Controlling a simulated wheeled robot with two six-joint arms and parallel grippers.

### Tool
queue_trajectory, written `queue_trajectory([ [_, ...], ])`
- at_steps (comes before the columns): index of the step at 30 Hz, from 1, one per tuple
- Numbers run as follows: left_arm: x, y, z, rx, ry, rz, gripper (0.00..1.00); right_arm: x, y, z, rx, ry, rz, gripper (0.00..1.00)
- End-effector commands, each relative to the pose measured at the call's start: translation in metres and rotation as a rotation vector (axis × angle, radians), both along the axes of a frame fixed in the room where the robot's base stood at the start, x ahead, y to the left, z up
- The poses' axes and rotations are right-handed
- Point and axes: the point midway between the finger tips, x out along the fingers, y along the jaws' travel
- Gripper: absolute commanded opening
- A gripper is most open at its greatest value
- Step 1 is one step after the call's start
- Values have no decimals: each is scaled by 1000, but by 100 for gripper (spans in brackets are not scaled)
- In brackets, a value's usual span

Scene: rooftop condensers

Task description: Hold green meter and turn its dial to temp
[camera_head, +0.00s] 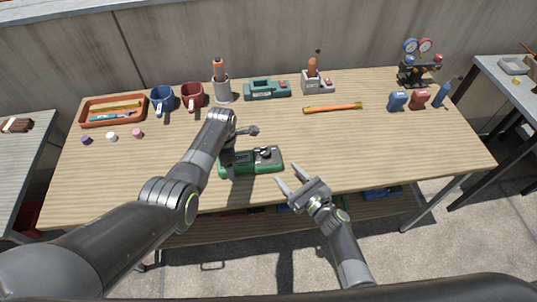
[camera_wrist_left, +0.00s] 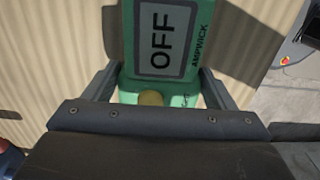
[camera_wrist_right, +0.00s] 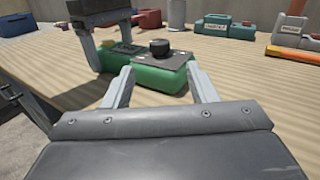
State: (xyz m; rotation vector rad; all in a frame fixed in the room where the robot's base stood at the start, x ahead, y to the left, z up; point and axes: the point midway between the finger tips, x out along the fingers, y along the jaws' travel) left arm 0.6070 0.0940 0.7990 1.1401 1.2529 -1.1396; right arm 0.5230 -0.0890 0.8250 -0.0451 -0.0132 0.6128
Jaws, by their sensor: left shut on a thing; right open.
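The green meter (camera_head: 236,168) lies on the table near its front edge. Its screen reads OFF in the left wrist view (camera_wrist_left: 162,38). Its black dial (camera_head: 265,155) is on the right part of its face, and it also shows in the right wrist view (camera_wrist_right: 159,47). My left gripper (camera_head: 226,160) is shut on the meter's left part; in the left wrist view its fingers (camera_wrist_left: 155,95) straddle the body. My right gripper (camera_head: 288,178) is open and empty, just right of and in front of the meter, with the meter's end beyond its fingertips (camera_wrist_right: 158,80).
At the back stand a red tray (camera_head: 83,124), a blue mug (camera_head: 162,100), a red mug (camera_head: 193,96), a teal device (camera_head: 267,95) and a gauge set (camera_head: 419,72). An orange stick (camera_head: 333,108) lies behind the meter. The table's right front is clear.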

Motion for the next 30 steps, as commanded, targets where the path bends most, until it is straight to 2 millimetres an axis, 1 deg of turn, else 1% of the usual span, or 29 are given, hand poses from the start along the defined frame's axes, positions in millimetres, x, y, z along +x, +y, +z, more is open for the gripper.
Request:
queue_trajectory([
  [1, 1, 0, 1, -1, -1, -1, 41, 9, 7, 2, 2, -2, 2, 52],
  [6, 1, 0, 1, -1, -1, -1, 41, 35, 26, 2, 2, -1, 4, 52],
  [12, 1, 0, 1, -1, -2, 0, 41, 60, 44, 1, 1, 0, 4, 52],
  [15, 1, 0, 1, -1, -2, 0, 41, 68, 49, 1, 2, -1, 4, 52],
  [21, 1, 0, 1, -1, -2, 0, 41, 78, 56, 1, 0, -1, 4, 52],
  [30, 1, 0, 1, -1, -2, 0, 41, 81, 58, 1, 0, -1, 3, 52],
])
